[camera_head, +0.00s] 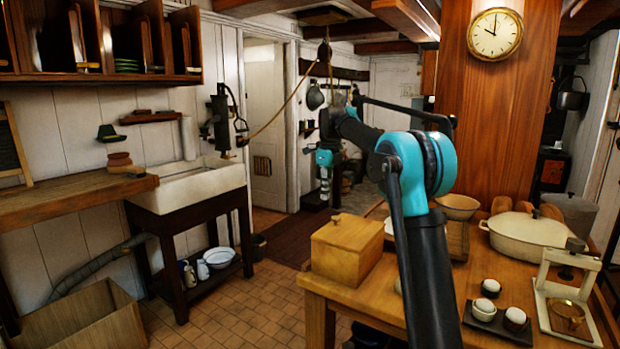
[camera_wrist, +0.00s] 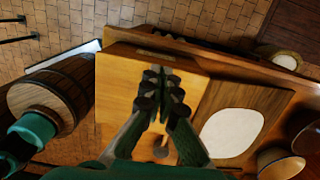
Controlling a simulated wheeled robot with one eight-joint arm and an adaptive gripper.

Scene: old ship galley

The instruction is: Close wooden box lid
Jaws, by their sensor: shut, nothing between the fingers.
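The wooden box (camera_head: 345,262) is light yellow-brown and stands on the left end of the wooden table in the head view. Its lid (camera_head: 352,235) lies flat on top, with a small round knob (camera_head: 336,219); I see no gap under it. In the wrist view the box (camera_wrist: 125,85) lies below my gripper (camera_wrist: 165,88), and the knob (camera_wrist: 161,152) shows between the finger bases. My gripper is shut and empty, its fingertips over the lid. I cannot tell how high above the lid they are. The fingers hide part of the lid.
The table (camera_head: 472,272) also bears a white lidded pot (camera_head: 525,238), a bowl (camera_head: 457,205), several small cups on dark trays, and a white press-like stand (camera_head: 567,300). In the wrist view a board with a white oval (camera_wrist: 231,133) lies right of the box.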

